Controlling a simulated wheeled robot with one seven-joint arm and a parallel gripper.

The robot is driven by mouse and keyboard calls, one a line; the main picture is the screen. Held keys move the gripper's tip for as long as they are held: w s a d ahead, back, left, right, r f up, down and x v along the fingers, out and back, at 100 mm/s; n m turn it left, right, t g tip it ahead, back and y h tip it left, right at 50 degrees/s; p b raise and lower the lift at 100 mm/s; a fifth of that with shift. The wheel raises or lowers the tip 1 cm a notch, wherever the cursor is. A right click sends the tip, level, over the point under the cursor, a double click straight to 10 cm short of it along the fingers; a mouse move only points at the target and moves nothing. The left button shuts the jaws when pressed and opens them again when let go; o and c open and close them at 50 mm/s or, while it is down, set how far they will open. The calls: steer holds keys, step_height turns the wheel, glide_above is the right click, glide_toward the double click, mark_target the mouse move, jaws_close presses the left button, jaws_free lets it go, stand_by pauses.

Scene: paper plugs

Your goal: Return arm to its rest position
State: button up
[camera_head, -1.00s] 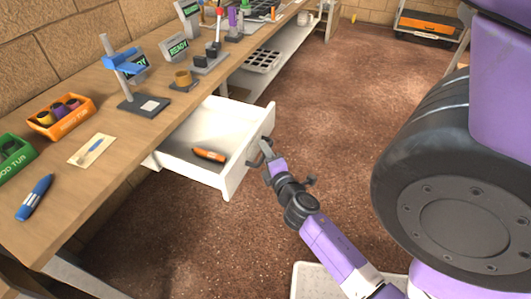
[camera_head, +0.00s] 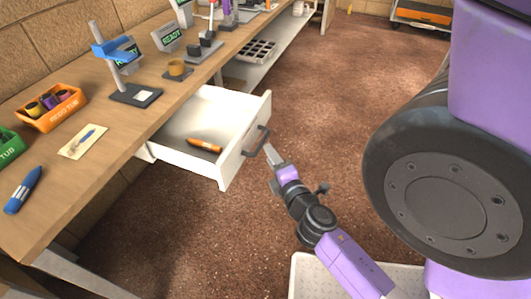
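My purple and dark grey arm reaches up from the bottom right. My gripper (camera_head: 271,156) is just right of the open drawer's dark handle (camera_head: 262,143). A small gap seems to separate them, and the gripper appears to hold nothing. Its fingers are small and seen almost edge-on, so their opening is unclear. The white drawer (camera_head: 228,168) is pulled out from under the workbench. An orange and black tool (camera_head: 205,145) lies inside it.
Brown floor (camera_head: 335,90) right of the drawer is clear.

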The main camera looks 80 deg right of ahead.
steer(key=w+a+r+m+t+y+p, duration=0.1)
steer(key=w+a+r+t+y+p, duration=0.2)
steer(key=a, duration=0.7)
steer(key=a+r+m+t+y+p, duration=0.15)
steer(key=a+r+y+p, duration=0.3)
steer(key=a, duration=0.55)
steer(key=s+a+r+m+t+y+p, duration=0.1)
steer(key=s+a+r+m+y+p, duration=0.1)
steer(key=a+r, duration=0.3)
steer(key=s+a+r+m+t+y+p, duration=0.1)
steer(key=s+a+r+m+y+p, duration=0.1)
steer(key=a+r, duration=0.4)
steer(key=shift+s+a+r+m+y, duration=0.25)
steer(key=shift+s+a+m+y, duration=0.35)
steer(key=shift+y, duration=0.65)
